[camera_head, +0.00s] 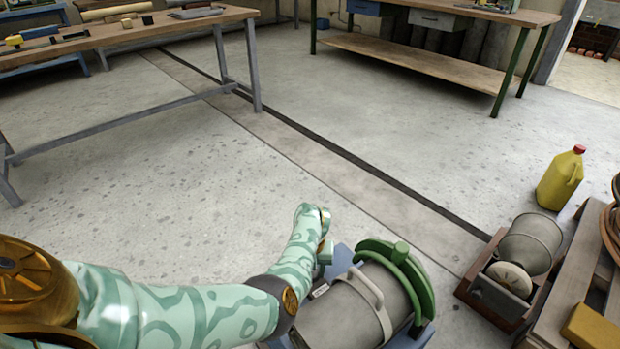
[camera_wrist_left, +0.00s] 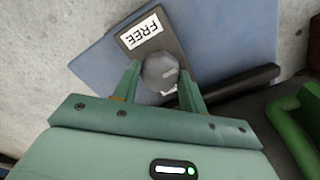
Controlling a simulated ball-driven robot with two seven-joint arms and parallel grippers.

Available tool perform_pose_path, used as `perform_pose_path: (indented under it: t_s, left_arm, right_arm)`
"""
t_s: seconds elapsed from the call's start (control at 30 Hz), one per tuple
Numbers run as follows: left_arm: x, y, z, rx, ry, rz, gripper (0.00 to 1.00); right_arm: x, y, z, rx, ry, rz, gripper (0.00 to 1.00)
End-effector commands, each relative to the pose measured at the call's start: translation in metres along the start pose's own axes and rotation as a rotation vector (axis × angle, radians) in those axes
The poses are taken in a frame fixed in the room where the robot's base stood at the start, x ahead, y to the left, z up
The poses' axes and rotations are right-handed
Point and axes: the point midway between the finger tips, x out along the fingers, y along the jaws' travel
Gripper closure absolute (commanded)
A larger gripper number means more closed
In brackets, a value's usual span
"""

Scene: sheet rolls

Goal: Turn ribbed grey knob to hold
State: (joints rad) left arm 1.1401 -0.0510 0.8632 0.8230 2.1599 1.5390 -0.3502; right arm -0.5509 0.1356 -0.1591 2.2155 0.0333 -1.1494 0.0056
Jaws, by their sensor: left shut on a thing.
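The ribbed grey knob (camera_wrist_left: 160,70) sits on a dark plate on a blue base (camera_wrist_left: 98,62) in the left wrist view. A white label (camera_wrist_left: 142,31) reading FREE, upside down in this view, is beside it. The knob has a pale mark near its lower edge. My left gripper (camera_wrist_left: 157,85) has one finger on each side of the knob and is shut on it. In the head view, my left gripper (camera_head: 324,250) reaches down beside the grey roll (camera_head: 345,312); the knob is hidden there. No HOLD label shows. My right gripper is not in view.
A green curved guard (camera_head: 412,278) stands over the roll's right end, and a grey handle (camera_head: 376,300) crosses the roll. A second roll in a brown cradle (camera_head: 490,304), a yellow jug (camera_head: 561,180) and a pallet (camera_head: 575,290) stand to the right. Open floor lies beyond.

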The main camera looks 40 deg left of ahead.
Motion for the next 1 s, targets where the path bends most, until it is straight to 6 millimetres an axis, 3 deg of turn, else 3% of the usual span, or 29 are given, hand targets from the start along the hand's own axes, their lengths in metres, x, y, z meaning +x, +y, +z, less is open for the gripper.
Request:
perform_pose_path:
  t_s: [1.0]
  left_arm:
    - [-0.002,-0.001,0.001,0.963,-0.004,-0.001,0.81]
  right_arm:
    - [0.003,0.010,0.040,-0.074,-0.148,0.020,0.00]
